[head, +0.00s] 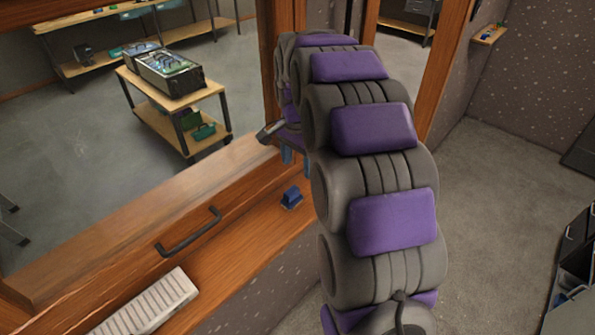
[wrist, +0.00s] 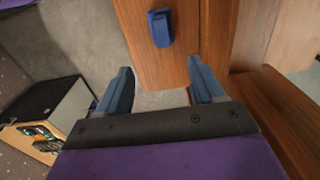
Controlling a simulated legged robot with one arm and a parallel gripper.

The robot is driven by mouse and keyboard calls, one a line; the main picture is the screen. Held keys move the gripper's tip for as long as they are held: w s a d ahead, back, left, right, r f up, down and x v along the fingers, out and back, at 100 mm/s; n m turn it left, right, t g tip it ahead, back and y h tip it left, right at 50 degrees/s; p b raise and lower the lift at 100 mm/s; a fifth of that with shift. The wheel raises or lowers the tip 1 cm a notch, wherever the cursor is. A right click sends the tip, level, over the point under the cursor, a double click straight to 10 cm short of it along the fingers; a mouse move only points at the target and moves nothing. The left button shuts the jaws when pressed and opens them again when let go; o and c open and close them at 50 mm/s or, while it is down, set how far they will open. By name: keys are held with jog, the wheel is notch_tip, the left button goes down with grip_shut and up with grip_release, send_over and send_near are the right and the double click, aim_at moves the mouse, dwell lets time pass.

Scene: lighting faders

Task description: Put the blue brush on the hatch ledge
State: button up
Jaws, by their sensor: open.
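A small blue block-like thing, which looks like the blue brush (head: 291,198), sits on a wooden ledge (head: 225,262) below the large wood-framed opening. In the wrist view the blue brush (wrist: 160,27) lies on brown wood beyond my fingertips, near the top of the picture. My gripper (wrist: 160,68) is open and empty, its two blue fingers apart, with the brush ahead of the gap between them and not touched. In the head view my purple and grey arm hides most of the gripper; bluish finger parts (head: 288,155) show left of the arm.
A dark handle (head: 188,232) and a white slatted panel (head: 150,305) are on the woodwork at the lower left. Beyond the opening stands a wooden cart (head: 165,98) with equipment. A dark-sided box (wrist: 50,112) is at the wrist view's left.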

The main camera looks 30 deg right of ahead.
jog(key=s+a+r+n, duration=0.1)
jog(key=s+a+n, duration=0.35)
jog(key=s, duration=0.45)
jog(key=s+a+r+n, duration=0.1)
jog(key=s+a+n, duration=0.2)
jog(key=s+a, duration=0.4)
jog(key=s+a+f+n+g, duration=0.1)
jog(key=s+f+n, duration=0.1)
jog(key=s, duration=0.7)
jog(key=s+a+f+n, duration=0.1)
jog(key=s+n, duration=0.3)
jog(key=s, duration=0.5)
jog(key=shift+a+f+g, duration=0.35)
jog(key=shift+f+g, duration=0.05)
jog(key=shift+f, duration=0.25)
jog(key=shift+n, duration=0.25)
jog(key=shift+a+f, duration=0.1)
